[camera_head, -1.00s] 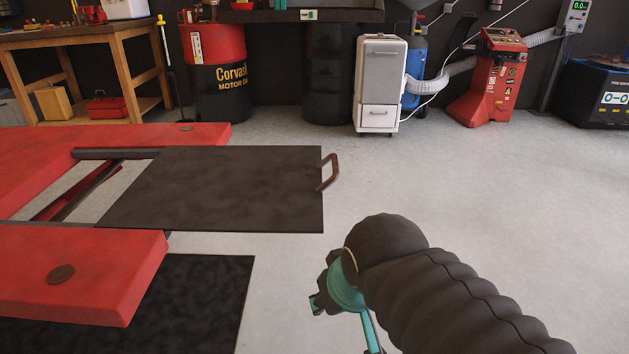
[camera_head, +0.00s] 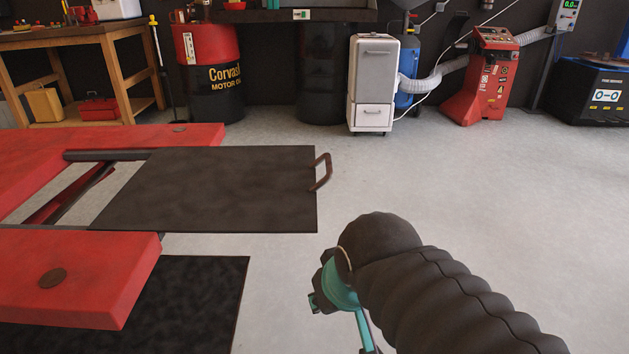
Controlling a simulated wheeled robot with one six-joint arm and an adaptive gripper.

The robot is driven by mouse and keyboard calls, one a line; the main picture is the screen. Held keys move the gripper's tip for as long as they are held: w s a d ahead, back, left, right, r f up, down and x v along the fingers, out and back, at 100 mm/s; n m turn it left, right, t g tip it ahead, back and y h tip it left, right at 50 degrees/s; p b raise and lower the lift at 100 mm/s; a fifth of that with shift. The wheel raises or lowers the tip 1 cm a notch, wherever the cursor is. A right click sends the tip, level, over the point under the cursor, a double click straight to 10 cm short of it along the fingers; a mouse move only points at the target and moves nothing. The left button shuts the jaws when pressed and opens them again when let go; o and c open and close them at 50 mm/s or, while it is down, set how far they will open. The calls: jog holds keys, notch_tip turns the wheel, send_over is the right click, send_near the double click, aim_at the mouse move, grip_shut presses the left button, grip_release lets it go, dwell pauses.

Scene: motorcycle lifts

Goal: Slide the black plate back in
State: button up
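The black plate (camera_head: 210,190) sticks out to the right from between the two red platform arms of the motorcycle lift (camera_head: 75,275). A brown bar handle (camera_head: 323,172) is fixed on the plate's right edge. My gripper (camera_head: 318,302) is at the lower middle, below and apart from the plate and its handle. My dark sleeved arm hides most of the gripper, so I cannot see whether its fingers are open. Nothing is seen held in it.
A dark mat (camera_head: 195,295) lies on the floor under the lift's near arm. The grey floor (camera_head: 450,190) right of the plate is clear. A workbench (camera_head: 90,45), red-and-black oil drum (camera_head: 212,75), white cabinet (camera_head: 373,85) and red machine (camera_head: 487,75) stand along the back.

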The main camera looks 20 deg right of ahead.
jog(key=shift+d, duration=0.3)
grip_shut()
jog(key=w+d+r+m+g+y, duration=0.1)
jog(key=w+d+m, duration=0.4)
jog(key=d, duration=0.3)
jog(key=w+d+r+m+y+p, duration=0.1)
jog(key=w+d+m, duration=0.5)
jog(key=d, duration=0.2)
jog(key=w+d+m+g+y, duration=0.1)
jog(key=w+d+m+y, duration=0.1)
jog(key=w+d+m, duration=0.5)
jog(key=w+d+r+m+t+y, duration=0.1)
jog(key=w+d+r+m+y, duration=0.1)
jog(key=d+r, duration=0.25)
jog(key=a+r+m+y, duration=0.2)
jog(key=a+r+m, duration=0.2)
jog(key=r, duration=0.2)
jog(key=w+a+r+b+x, duration=0.1)
jog(key=r+x, duration=0.1)
jog(key=x, duration=1)
jog(key=shift+w+a+f+b, duration=0.25)
jog(key=shift+w+a+b, duration=0.05)
jog(key=shift+w+a, duration=0.15)
